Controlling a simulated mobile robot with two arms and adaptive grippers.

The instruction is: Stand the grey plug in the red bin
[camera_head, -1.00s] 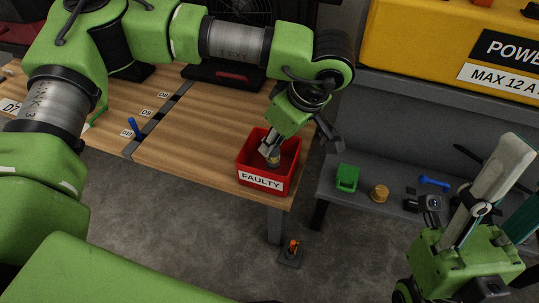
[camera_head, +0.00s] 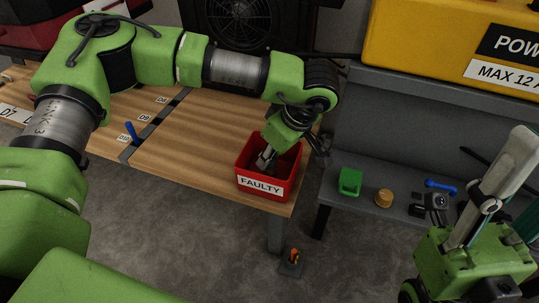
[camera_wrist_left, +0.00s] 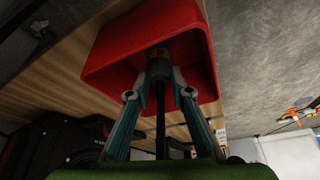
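The red bin (camera_head: 251,195), labelled FAULTY, stands at the right front corner of the wooden table. My left gripper (camera_head: 266,160) reaches down into it from above. In the left wrist view the left gripper's fingers (camera_wrist_left: 159,82) close from both sides on the grey plug (camera_wrist_left: 158,68), which has a yellowish band. The plug is inside the bin's walls; whether it touches the floor is hidden. A dark cable runs from it between the fingers. My right gripper (camera_head: 497,178) is at the right edge, pointing up and partly cut off; its opening is unclear.
A grey bench (camera_head: 370,215) to the right holds a green block (camera_head: 350,181), a wooden round piece (camera_head: 384,198) and a blue tool (camera_head: 441,186). A yellow power box (camera_head: 440,45) stands behind. A blue item (camera_head: 131,132) lies by the table's labelled strip. The table's middle is clear.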

